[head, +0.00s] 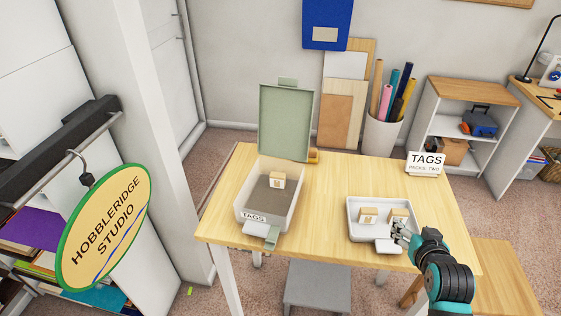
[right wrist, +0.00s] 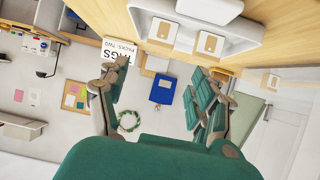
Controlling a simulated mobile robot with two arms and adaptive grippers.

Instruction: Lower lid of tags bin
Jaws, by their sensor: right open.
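The tags bin (head: 240,208) is a pale box on the left of the table, with a TAGS label on its front. Its green lid (head: 286,122) stands upright, open, at the bin's back edge. One small tag pack (head: 277,181) sits in the bin on the dark floor. My right gripper (head: 400,232) is at the front right of the white tray, well right of the bin. In the right wrist view its fingers (right wrist: 160,75) are spread, with nothing between them. The lid (right wrist: 240,105) also shows there at the right. My left gripper is not in view.
The white tray (head: 353,225) holds two tag packs, one at left (head: 368,215) and one at right (head: 399,215). A TAGS sign (head: 426,164) stands at the table's back right. The table (head: 335,190) is clear between bin and tray. A grey stool (head: 318,285) stands in front.

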